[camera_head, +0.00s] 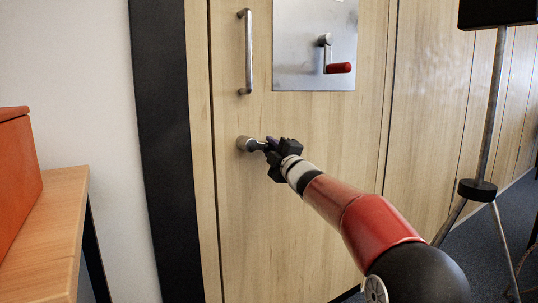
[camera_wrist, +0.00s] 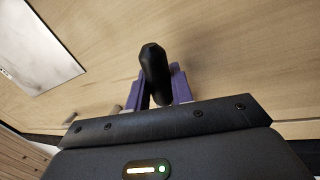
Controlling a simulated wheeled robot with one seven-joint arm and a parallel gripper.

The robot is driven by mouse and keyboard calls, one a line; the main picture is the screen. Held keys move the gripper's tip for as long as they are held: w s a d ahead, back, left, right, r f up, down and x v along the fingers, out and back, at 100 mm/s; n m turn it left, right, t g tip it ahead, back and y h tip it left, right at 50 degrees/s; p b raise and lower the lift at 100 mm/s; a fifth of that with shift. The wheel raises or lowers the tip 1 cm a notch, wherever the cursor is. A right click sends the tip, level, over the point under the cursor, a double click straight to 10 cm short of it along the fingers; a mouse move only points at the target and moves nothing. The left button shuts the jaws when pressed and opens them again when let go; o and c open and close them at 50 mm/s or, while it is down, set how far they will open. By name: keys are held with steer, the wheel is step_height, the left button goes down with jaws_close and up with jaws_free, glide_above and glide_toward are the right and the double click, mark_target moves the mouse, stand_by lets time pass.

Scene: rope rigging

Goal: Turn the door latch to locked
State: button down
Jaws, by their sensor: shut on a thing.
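The door latch (camera_head: 245,144) is a round grey metal base on the light wooden door, below the vertical pull handle. A short lever extends from it to the right, about horizontal, into my gripper (camera_head: 266,147). In the wrist view, the latch's black lever end (camera_wrist: 154,63) stands between the two purple fingers of my gripper (camera_wrist: 160,82), which are shut on it. The fingers and gripper body hide part of the lever in the head view.
A metal pull handle (camera_head: 247,52) is above the latch. A steel plate (camera_head: 297,75) holds a crank with a red grip (camera_head: 339,68). A wooden bench (camera_head: 50,215) stands at left. A dark stand (camera_head: 490,110) is at right. The door surface around the latch is clear.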

steer(key=shift+r+n+g+y, duration=0.15)
steer(key=shift+r+n+y, duration=0.15)
steer(key=shift+n, duration=0.55)
steer(key=shift+r+n+g+y, duration=0.2)
steer(key=shift+r+n, duration=0.2)
steer(key=shift+n, duration=0.45)
steer(key=shift+r, duration=0.1)
steer(key=c, duration=1.3)
jaws_free()
steer(key=shift+o, duration=0.2)
steer(key=b+v, duration=0.1)
steer(key=v, duration=0.6)
steer(key=shift+s+d, duration=0.25)
